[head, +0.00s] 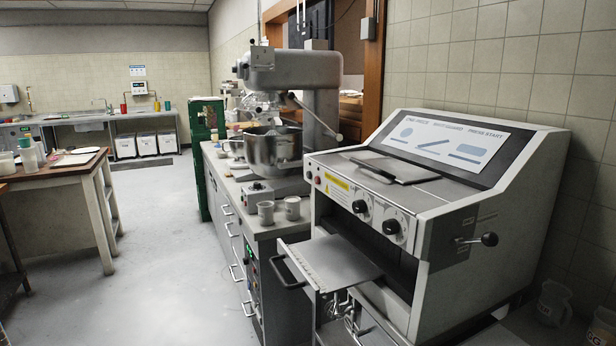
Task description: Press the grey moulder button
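The moulder (550,190) is the large white and grey machine at the right in the head view. A sign (445,145) with pictures is on its sloped top. Small round buttons sit at the left end of its front panel: a reddish one (318,179) and a paler one (309,174) beside it. They are too small for me to tell surely which is the grey button. Two black knobs (375,217) are further right on the panel, past a yellow label (337,182). My gripper is not in view.
A flat tray (335,262) with a dark handle juts out from the moulder's front. A lever with a black knob (489,239) sticks out at its right. A mixer (275,150) and two mugs (292,207) stand on the counter. The floor (165,240) at left is clear.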

